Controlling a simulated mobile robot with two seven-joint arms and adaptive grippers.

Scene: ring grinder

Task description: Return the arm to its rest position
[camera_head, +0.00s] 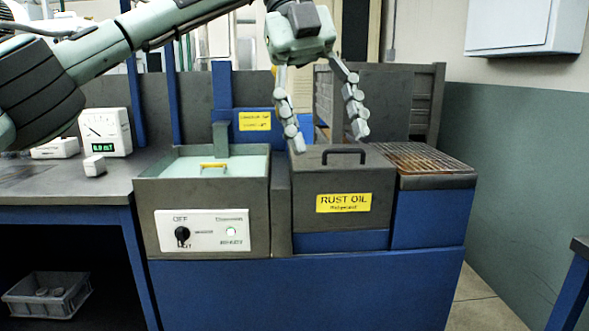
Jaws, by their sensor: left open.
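My left arm (110,45) comes in from the upper left and reaches across the top of the view. Its gripper (328,143) hangs fingers down, open and empty, above the dark lidded box labelled RUST OIL (310,212). The fingers are spread to either side of the box's black handle (344,151) in the picture; I cannot tell how far above the lid they are. The lid lies on the box. My right gripper is not in view.
Left of the box is an open tank (200,190) with a yellow-handled item (214,166) and a control panel (204,231). A rusty grate (425,160) lies to the right. A gauge (106,131) stands on the left table; a grey bin (48,294) sits below.

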